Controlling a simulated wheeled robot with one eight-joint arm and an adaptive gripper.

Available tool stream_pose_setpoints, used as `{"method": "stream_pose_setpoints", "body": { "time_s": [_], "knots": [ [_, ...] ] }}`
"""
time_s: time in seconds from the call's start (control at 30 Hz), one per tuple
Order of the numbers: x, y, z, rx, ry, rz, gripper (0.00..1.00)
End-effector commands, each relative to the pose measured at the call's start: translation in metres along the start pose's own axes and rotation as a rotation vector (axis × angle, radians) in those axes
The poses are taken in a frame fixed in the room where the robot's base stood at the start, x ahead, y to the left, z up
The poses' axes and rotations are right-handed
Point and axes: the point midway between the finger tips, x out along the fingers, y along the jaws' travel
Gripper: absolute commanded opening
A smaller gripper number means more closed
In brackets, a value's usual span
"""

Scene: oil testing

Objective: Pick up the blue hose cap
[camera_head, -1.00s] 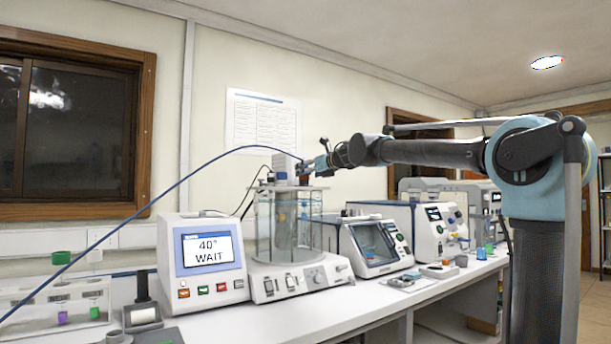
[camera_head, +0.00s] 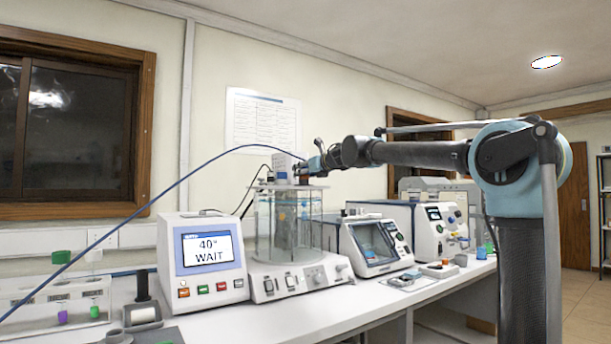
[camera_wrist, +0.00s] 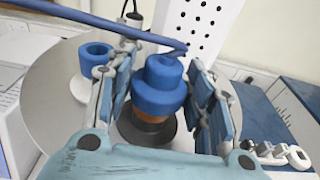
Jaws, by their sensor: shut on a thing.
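The blue hose cap (camera_wrist: 160,86) stands upright in the middle of the wrist view, with a brownish-orange part below it and a dark round base around that. My gripper (camera_wrist: 160,70) has one blue-padded finger on each side of the cap and is shut on it. In the head view my gripper (camera_head: 302,169) is above the glass bath, beside the white upright block (camera_head: 284,166). The cap is too small to make out there. The blue hose (camera_wrist: 110,28) runs across the top of the wrist view and ends close behind the cap.
A second blue ring-shaped piece on a white holder (camera_wrist: 95,58) stands just left of my left finger. The perforated white block (camera_wrist: 195,28) rises behind the cap. The glass bath (camera_head: 268,225) stands between the display unit (camera_head: 207,250) and other bench instruments (camera_head: 370,246).

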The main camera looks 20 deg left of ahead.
Motion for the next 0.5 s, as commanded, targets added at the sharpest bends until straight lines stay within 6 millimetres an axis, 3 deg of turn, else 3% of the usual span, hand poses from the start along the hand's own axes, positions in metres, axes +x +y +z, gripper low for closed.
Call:
{"method": "stream_pose_setpoints", "body": {
  "time_s": [0.17,0.5],
  "knots": [
    [-0.002,0.0,0.011,0.0,0.0,0.0,0.28],
    [-0.01,0.0,0.068,0.0,0.0,0.0,0.27]
  ]
}}
